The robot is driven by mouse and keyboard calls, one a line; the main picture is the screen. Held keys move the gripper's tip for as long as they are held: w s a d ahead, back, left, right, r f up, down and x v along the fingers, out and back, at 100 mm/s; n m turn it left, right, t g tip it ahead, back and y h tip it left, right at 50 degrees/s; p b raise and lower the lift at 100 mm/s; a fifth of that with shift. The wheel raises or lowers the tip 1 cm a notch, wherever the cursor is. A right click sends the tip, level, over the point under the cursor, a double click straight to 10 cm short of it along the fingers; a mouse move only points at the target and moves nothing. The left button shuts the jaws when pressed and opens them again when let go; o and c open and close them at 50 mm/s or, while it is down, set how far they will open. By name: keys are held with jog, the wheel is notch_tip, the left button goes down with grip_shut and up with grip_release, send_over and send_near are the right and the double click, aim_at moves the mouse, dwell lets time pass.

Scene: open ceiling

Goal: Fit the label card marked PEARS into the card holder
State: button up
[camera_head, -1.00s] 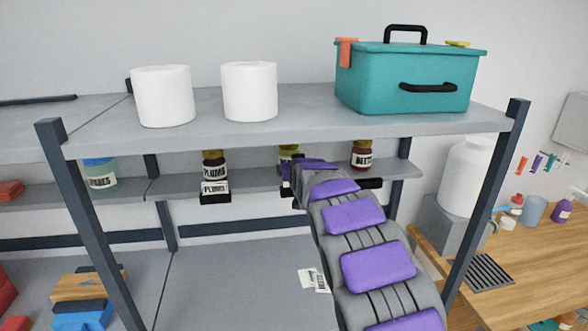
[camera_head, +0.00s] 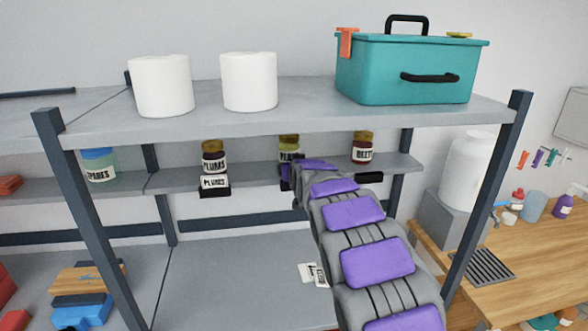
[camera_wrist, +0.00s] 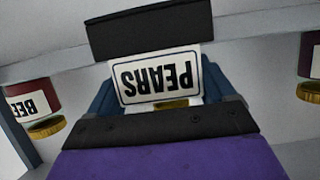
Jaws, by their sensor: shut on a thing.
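The white card marked PEARS (camera_wrist: 160,78) shows upside down in the wrist view, held by my gripper (camera_wrist: 163,104). A black block, the card holder (camera_wrist: 150,30), is at the card's upper edge in that view. I cannot tell whether the card is in its slot or only against it. In the head view my gripper (camera_head: 291,178) is at the shelf edge, in front of a gold-lidded jar (camera_head: 289,142) whose label is partly covered.
A plums jar (camera_head: 214,158) stands left behind a holder with a PLUMS card (camera_head: 214,182). A beets jar (camera_head: 362,148) is right, with an empty-looking black holder (camera_head: 369,177). Loose cards (camera_head: 312,274) lie on the lower deck. The upper shelf (camera_head: 300,107) is above my gripper.

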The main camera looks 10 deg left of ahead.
jog(key=shift+f, duration=0.25)
jog(key=o, duration=0.9)
jog(key=shift+c, duration=0.2)
jog(key=shift+s+r, duration=0.1)
jog(key=p+v, duration=0.2)
jog(key=v, duration=1.5)
jog(key=s+d+f+m+g+h, duration=0.1)
jog(key=s+d+f+g, duration=0.4)
jog(key=s, duration=1.1)
jog(key=s+d+f+m+g+h, duration=0.1)
jog(key=s+d+f+g, duration=0.4)
jog(key=s, duration=1.1)
jog(key=s+d+f+m+g+h, duration=0.1)
jog(key=s+d+f+g, duration=0.3)
jog(key=s, duration=1.3)
jog(key=d+f, duration=0.1)
jog(key=d, duration=0.3)
jog(key=shift+d+f+g+h, duration=0.25)
jog(key=shift+d+g+h, duration=0.15)
